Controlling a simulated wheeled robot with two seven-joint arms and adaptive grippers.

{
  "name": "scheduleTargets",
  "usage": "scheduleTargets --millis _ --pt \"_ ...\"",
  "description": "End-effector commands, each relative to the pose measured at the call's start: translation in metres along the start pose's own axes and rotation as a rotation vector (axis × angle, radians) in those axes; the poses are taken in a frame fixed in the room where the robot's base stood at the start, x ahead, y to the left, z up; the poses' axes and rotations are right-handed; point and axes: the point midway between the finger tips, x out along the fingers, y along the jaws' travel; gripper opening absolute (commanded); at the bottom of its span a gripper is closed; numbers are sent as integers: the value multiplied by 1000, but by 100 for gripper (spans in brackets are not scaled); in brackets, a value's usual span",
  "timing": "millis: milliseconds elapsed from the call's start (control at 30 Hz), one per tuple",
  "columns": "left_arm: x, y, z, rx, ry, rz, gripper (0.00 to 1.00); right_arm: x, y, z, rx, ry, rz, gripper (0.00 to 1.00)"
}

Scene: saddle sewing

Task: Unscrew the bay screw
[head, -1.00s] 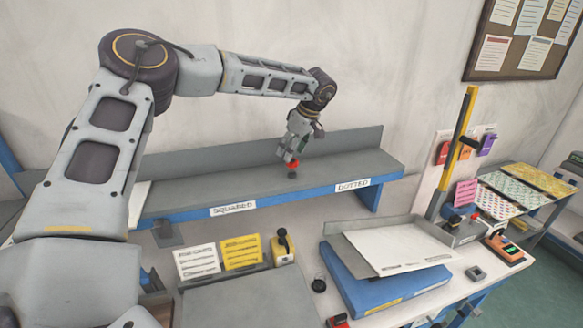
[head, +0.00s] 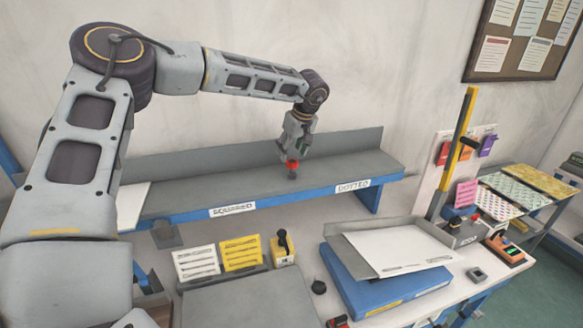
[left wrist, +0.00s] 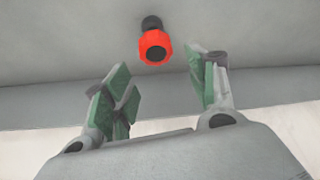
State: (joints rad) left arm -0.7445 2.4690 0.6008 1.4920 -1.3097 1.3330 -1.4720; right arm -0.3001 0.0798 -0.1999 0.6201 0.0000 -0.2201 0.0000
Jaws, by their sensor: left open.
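The bay screw (head: 292,168) has a red head and a dark base and stands on the grey shelf (head: 230,190). In the left wrist view its red head (left wrist: 155,47) shows ahead of the fingers, with the dark part behind it. My left gripper (head: 291,151) is open and empty, just above the screw in the head view. Its green-padded fingers (left wrist: 165,88) are spread to either side, and the screw lies beyond the tips, not clasped. Whether a fingertip touches it cannot be told. My right gripper is not in view.
The shelf has a low back wall (head: 340,142) and labels SQUARED and DOTTED (head: 353,186) on its blue front. Below are white and yellow cards (head: 240,253), a yellow block with a black knob (head: 283,248) and a blue binder (head: 375,290) under a grey tray (head: 345,238).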

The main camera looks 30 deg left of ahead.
Motion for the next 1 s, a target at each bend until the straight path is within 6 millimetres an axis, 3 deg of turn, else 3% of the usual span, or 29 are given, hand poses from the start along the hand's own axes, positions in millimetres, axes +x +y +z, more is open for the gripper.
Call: scheduleTargets --millis 700,1000 --pt "0 0 0 412 -1 172 57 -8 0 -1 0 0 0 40" --pt "0 0 0 510 0 211 57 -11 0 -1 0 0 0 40"
